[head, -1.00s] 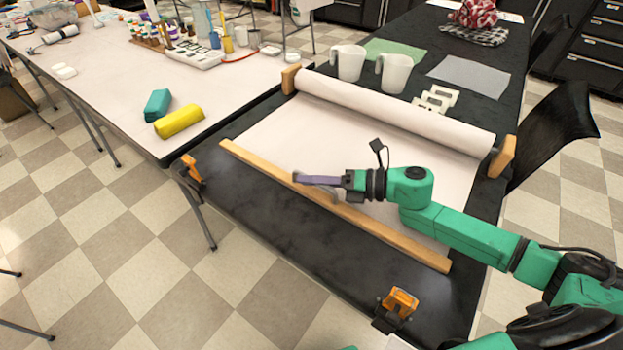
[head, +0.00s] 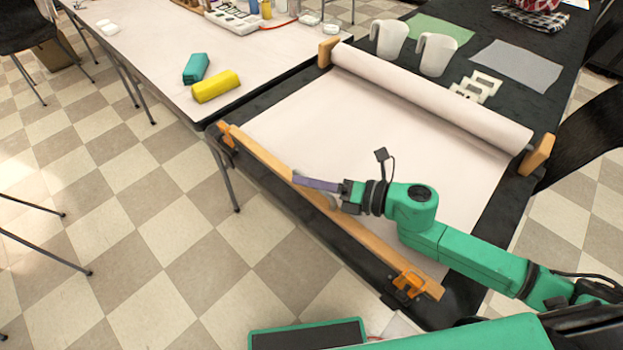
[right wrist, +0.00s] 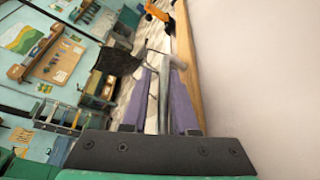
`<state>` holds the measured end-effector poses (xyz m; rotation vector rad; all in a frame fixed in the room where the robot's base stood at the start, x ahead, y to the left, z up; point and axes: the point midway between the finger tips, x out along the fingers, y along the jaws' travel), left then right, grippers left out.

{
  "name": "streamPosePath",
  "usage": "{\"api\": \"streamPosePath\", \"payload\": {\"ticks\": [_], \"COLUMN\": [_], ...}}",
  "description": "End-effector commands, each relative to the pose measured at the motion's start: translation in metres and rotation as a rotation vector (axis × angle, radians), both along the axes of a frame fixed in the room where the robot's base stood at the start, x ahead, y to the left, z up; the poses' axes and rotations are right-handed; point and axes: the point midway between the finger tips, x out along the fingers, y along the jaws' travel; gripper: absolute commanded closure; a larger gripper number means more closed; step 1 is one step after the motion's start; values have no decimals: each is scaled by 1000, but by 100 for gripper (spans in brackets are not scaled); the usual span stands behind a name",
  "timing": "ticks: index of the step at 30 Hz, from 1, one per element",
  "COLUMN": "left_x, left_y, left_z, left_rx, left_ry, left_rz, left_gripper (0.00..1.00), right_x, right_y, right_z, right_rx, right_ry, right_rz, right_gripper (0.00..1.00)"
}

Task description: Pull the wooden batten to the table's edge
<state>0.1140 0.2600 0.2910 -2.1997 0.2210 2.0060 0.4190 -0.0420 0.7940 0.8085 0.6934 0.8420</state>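The wooden batten (head: 300,187) lies across the front end of the paper sheet (head: 380,150), along the table's near edge, its ends at two orange clamps (head: 227,136) (head: 410,283). It also shows in the right wrist view (right wrist: 187,65). My right gripper (head: 312,186) reaches over the batten's middle; its purple fingers show in the right wrist view (right wrist: 161,90). They stand around a pale grey handle-like part (right wrist: 165,70) at the batten and look closed on it; the exact contact is partly hidden. My left gripper is not in view.
The paper roll (head: 430,97) lies between wooden end blocks. Two white mugs (head: 436,54), pale frames (head: 478,85) and grey and green sheets stand behind it. The left table (head: 150,50) bears yellow (head: 215,86) and teal (head: 196,68) blocks. Open floor lies in front.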

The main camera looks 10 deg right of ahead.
Motion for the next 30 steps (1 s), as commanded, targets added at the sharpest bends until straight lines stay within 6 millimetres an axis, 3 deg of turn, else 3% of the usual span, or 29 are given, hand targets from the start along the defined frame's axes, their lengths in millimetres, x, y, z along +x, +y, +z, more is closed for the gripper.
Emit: {"api": "streamPosePath", "payload": {"ticks": [13,30], "left_x": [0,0], "left_y": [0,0], "left_z": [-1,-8], "left_rx": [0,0], "left_ry": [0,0], "left_rz": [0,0], "left_gripper": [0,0], "right_x": [-1,-29], "right_y": [-3,-49], "right_z": [-3,9], "right_rx": [-4,-4], "right_ry": [5,6], "right_rz": [-3,-2], "right_gripper": [73,73]}}
